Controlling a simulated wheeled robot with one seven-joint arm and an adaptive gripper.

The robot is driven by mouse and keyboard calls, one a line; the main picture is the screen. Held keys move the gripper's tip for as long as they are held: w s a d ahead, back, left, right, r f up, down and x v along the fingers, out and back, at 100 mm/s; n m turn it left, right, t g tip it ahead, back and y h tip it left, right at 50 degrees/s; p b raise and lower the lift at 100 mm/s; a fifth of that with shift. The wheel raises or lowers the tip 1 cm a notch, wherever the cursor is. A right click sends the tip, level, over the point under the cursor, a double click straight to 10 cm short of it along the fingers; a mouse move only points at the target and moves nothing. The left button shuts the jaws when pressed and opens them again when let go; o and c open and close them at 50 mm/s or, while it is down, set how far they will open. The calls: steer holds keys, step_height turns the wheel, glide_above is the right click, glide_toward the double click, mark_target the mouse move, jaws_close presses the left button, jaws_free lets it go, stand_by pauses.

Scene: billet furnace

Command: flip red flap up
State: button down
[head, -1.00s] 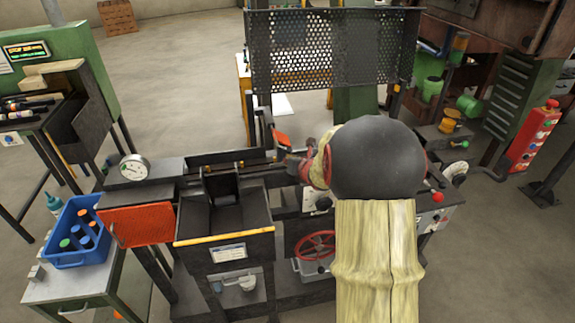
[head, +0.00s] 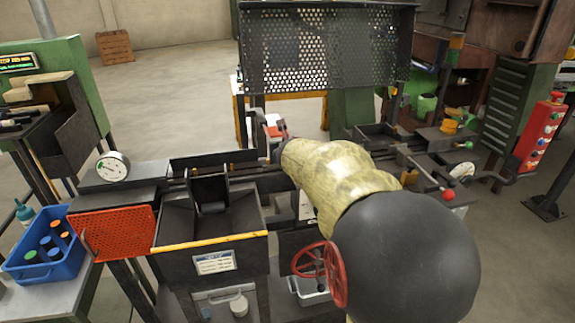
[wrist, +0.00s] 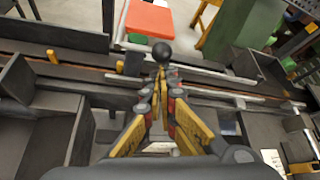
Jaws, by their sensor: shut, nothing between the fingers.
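A flat red-orange flap (wrist: 148,19) shows at the top of the wrist view, beyond the dark rail, with a pale edge beneath it. In the head view a small red piece (head: 273,129), apparently the same flap, shows just past the rail, partly hidden by my arm. My gripper (wrist: 160,80) is shut and empty, its fingertips pointing toward the flap. A black ball knob (wrist: 161,51) stands right at the fingertips, between them and the flap; whether they touch it I cannot tell. In the head view my gripper is mostly hidden behind my sleeve-covered arm.
A perforated dark guard (head: 325,50) stands behind the rail. A dark bin (head: 210,225) with a yellow edge, an orange mesh panel (head: 115,233) and a red handwheel (head: 318,262) are at the front. A blue crate (head: 45,265) is at left.

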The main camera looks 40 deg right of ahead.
steer(key=shift+d+r+n+h, duration=0.15)
steer(key=shift+r+n+h, duration=0.3)
steer(key=shift+r, duration=0.25)
stand_by(0.5)
